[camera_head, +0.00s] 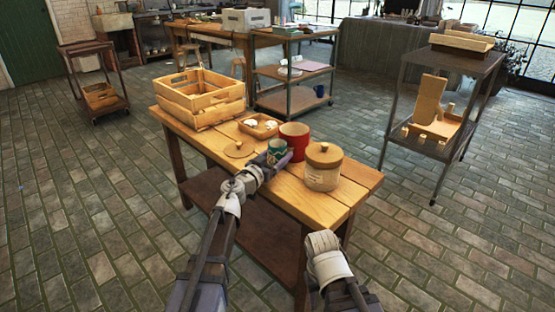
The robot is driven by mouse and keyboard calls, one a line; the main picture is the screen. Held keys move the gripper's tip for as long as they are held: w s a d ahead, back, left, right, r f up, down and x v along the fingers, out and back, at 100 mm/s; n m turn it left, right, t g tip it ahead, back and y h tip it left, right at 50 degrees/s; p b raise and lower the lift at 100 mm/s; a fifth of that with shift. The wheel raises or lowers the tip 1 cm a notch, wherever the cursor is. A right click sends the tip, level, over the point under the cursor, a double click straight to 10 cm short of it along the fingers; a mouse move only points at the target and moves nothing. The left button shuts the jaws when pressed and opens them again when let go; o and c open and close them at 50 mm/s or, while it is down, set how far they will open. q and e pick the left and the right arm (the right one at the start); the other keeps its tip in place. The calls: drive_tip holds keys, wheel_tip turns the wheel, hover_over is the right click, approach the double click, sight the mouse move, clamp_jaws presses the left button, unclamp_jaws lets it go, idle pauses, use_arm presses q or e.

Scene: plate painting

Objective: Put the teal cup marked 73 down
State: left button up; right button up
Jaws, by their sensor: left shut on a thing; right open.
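The teal cup (277,147) is upright at the wooden table (295,195), with pale marks on its side that are too small to read. My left gripper (275,158) is shut on it, reaching in from the front left and covering its lower part. I cannot tell whether the cup's base touches the tabletop.
A red pot (294,134) stands close behind the cup. A lidded beige jar (323,168) is to its right, and a round wooden lid (239,150) lies to its left. A small tray (258,126) and a wooden crate (200,99) are farther back. The table's right front corner is bare.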

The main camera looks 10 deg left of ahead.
use_arm(q)
drive_tip(key=o, duration=1.5)
drive_tip(key=shift+f, duration=0.1)
drive_tip(key=shift+r, duration=0.2)
drive_tip(key=v, duration=1.2)
